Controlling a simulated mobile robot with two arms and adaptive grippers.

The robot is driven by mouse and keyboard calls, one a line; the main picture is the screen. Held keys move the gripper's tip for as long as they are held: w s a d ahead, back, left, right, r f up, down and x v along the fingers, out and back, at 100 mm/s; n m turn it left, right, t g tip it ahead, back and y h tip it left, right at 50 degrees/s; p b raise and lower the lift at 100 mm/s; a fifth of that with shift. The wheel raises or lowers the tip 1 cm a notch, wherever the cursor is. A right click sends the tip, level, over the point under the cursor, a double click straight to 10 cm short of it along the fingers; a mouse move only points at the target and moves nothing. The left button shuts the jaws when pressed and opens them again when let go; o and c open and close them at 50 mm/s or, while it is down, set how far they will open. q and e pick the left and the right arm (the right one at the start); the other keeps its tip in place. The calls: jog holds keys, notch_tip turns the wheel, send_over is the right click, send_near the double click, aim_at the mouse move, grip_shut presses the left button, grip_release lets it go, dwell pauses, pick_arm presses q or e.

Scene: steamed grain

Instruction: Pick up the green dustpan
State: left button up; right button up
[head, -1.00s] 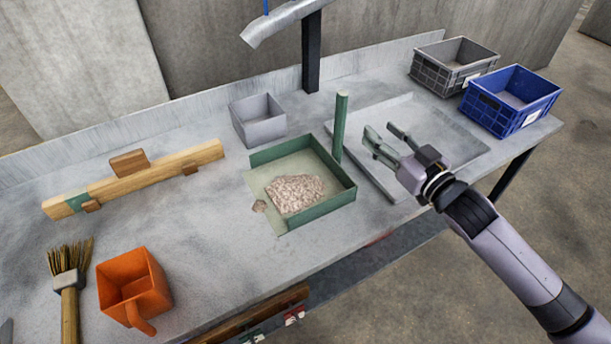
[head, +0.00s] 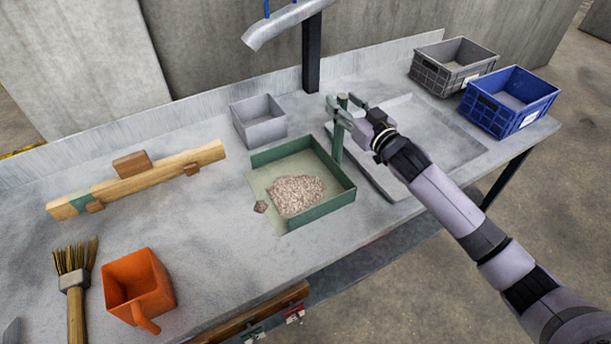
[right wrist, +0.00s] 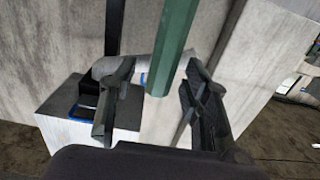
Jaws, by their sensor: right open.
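The green dustpan (head: 318,211) lies on the grey table with a heap of beige grain (head: 297,194) in it. Its green handle (head: 339,140) stands upright at the pan's back right corner. My right gripper (head: 347,104) is open at the top of the handle, with a finger on either side of it. In the right wrist view the handle (right wrist: 174,50) comes down between the two open fingers, and a gap shows on both sides. My left gripper is not in view.
A grey tray (head: 470,150) lies right of the dustpan, under my right arm. A small grey box (head: 259,131) and a dark post (head: 311,55) stand behind. Grey (head: 440,75) and blue (head: 492,112) crates stand at right. An orange scoop (head: 137,285), brush (head: 75,280) and wooden bar (head: 140,180) lie left.

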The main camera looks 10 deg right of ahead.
jog(key=shift+w+a, duration=0.1)
jog(key=shift+w, duration=0.2)
jog(key=shift+s, duration=0.1)
jog(key=shift+c, duration=0.3)
grip_shut()
dwell(0.5)
jog(key=shift+r, duration=0.1)
